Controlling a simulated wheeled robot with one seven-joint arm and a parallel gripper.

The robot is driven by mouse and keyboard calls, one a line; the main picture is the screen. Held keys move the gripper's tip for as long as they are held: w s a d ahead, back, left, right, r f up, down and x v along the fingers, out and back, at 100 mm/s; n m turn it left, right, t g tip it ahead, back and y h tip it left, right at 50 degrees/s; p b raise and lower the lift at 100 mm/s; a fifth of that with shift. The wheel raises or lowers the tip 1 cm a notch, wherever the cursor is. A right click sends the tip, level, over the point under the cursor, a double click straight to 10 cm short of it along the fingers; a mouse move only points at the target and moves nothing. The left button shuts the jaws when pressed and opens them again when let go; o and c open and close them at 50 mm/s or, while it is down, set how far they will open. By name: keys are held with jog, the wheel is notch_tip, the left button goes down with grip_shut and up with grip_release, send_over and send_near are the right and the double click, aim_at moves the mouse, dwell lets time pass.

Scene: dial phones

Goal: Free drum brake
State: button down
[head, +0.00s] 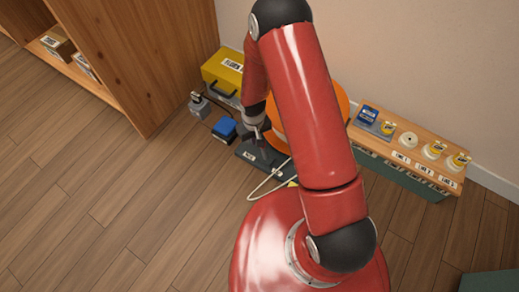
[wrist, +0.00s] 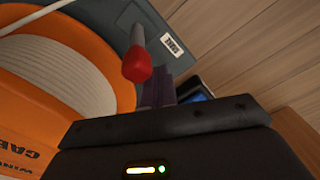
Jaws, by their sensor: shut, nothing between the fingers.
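The orange cable drum (head: 342,98) stands mostly behind my arm in the head view. The wrist view shows its orange side (wrist: 30,110) with dark lettering and pale wound cable (wrist: 70,65). A grey base plate (wrist: 118,18) with a small white label lies beside it. A grey lever with a red knob (wrist: 137,66) stands over the plate, close beside my fingers; I cannot tell whether they touch. I cannot make out the knob in the head view. My gripper (wrist: 168,92) is shut and empty; it is low over the plate in the head view (head: 258,133).
A yellow case (head: 223,73), a grey object (head: 199,106) and a blue box (head: 224,128) stand left of the plate. A wooden bench (head: 385,145) with several spools is at right. A wooden cabinet (head: 135,60) is at left. A pale cable (head: 262,186) lies on otherwise open floor.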

jog(key=shift+s+d, duration=1.05)
jog(key=shift+d, duration=0.3)
jog(key=shift+w+a+r+p, duration=0.2)
jog(key=shift+r+p, duration=0.55)
jog(key=shift+r, duration=0.4)
jog(key=shift+w+a+r+p, duration=0.1)
jog(key=shift+a+r+p, duration=0.15)
jog(key=shift+r+p, duration=0.7)
jog(key=shift+w+a+r+p, duration=0.2)
jog(key=shift+r+p, duration=0.3)
jog(key=shift+r, duration=0.9)
jog(key=shift+r, duration=0.15)
jog(key=s+d+r+m+t+p, duration=0.1)
jog(key=d+r, duration=0.2)
jog(key=r, duration=1.1)
jog(key=d+r+m+t+p, duration=0.1)
jog(key=d+r+t+p, duration=0.15)
jog(key=r, duration=1.05)
jog(key=s+d+r+m+t+p, duration=0.1)
jog(key=s+d+r, duration=0.1)
jog(key=s+r, duration=0.6)
jog(key=s+d+r+m+t, duration=0.1)
jog(key=s+d+r, duration=0.2)
jog(key=s+r, duration=0.6)
jog(key=shift+d+r+p, duration=0.2)
jog(key=shift+r+p, duration=0.15)
jog(key=shift+r, duration=0.2)
